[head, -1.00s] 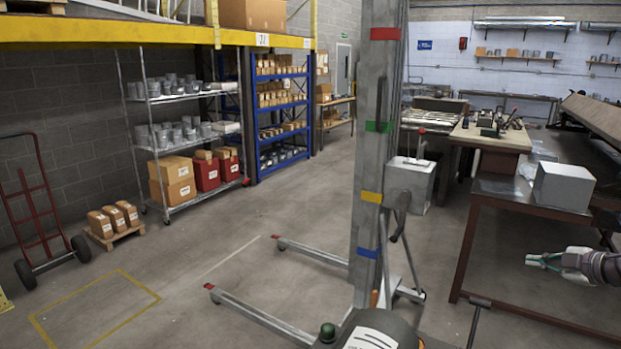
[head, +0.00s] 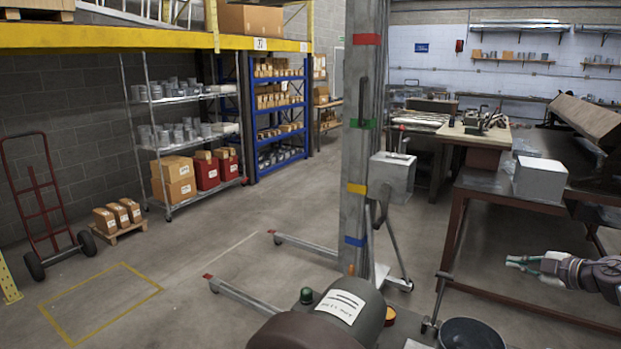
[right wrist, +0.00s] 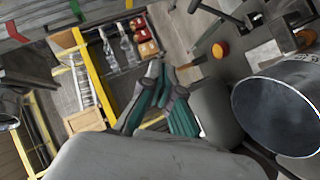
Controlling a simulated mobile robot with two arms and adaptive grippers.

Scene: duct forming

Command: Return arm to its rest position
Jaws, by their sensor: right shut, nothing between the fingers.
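My right gripper (head: 522,263) is at the lower right of the head view, with its arm coming in from the right edge. Its fingers point left and are shut with nothing between them. It hangs in front of the brown-framed work table, apart from it. In the right wrist view the gripper (right wrist: 155,75) shows with its teal-padded fingers together and empty. My left gripper is not in view.
A grey lift column (head: 358,155) with colored bands stands mid-view, its legs on the floor. A white box (head: 540,180) sits on the work table (head: 476,186). A dark round container (head: 470,335) is below the gripper.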

